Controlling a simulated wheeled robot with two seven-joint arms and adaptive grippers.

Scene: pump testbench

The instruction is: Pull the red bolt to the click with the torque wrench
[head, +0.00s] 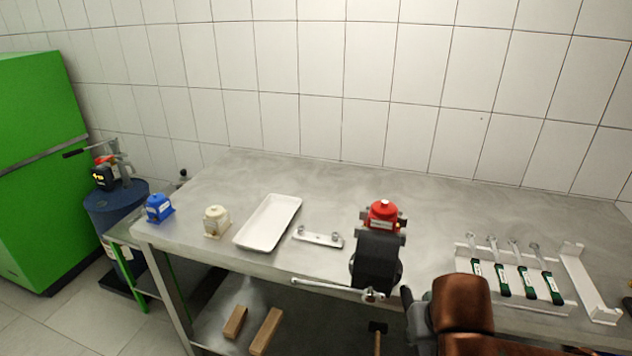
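A red housing (383,214) with a pale knob on top stands on the bench right of centre, with grey fittings at its sides. A black rounded body (377,262) is directly in front of it and hides its lower part. I cannot make out a separate red bolt. My copper-coloured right arm comes in at the lower right, with dark parts beside that end. The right gripper's fingers cannot be told apart. My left gripper is out of view.
A blue unit (158,208), a cream unit (217,221), a white tray (269,222) and a small plate with bolts (318,238) stand left. A rack (512,296) of green-handled wrenches and a white holder (590,284) stand right. The back of the bench is clear.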

